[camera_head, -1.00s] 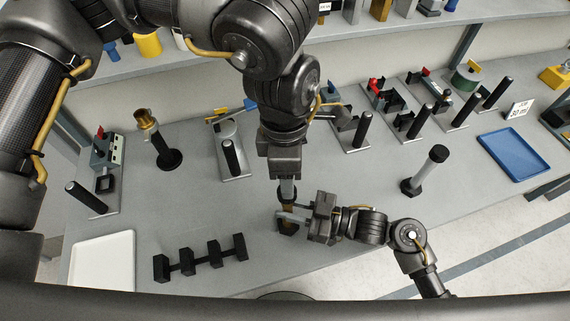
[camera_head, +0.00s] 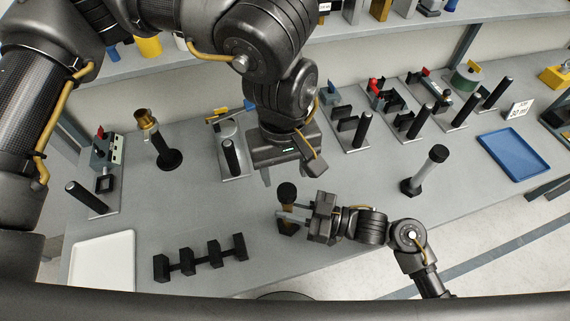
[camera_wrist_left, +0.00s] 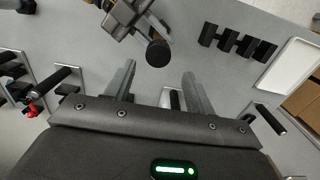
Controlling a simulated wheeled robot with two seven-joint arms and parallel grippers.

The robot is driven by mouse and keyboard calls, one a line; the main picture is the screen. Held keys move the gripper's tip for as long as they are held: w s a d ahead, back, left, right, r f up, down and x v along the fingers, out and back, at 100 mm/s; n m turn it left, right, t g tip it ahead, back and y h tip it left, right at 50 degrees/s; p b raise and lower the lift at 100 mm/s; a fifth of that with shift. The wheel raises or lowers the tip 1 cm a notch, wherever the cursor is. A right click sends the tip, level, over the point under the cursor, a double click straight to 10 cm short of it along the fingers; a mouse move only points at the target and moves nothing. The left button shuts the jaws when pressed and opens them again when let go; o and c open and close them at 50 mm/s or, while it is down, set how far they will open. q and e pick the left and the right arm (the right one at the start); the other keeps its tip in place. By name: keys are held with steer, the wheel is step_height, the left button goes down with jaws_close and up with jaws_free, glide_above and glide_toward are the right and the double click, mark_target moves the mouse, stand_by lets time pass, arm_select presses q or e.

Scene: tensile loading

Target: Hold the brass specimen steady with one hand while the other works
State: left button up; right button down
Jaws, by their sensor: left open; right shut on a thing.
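The brass specimen (camera_head: 288,205) stands roughly upright at the front middle of the bench, with a dark round top piece. My right gripper (camera_head: 287,218) is shut on it from the right side, low down. My left gripper (camera_head: 286,176) is open and empty just above and behind the specimen's top, apart from it. In the left wrist view the dark round top (camera_wrist_left: 158,53) shows just beyond the gap between the left fingertips (camera_wrist_left: 160,75). The specimen's lower part is partly hidden by the right fingers.
A black rack (camera_head: 200,258) and a white tray (camera_head: 103,262) lie at the front left. A brass-topped stand (camera_head: 160,140) is behind them. A black-topped post (camera_head: 425,170) stands right, near a blue tray (camera_head: 514,155). Several fixtures with black handles line the back.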

mark_target(286, 191)
arm_select(q)
step_height(286, 191, down, 7)
steer(key=shift+s+d+f, duration=0.1)
steer(key=shift+f, duration=0.05)
stand_by(0.4)
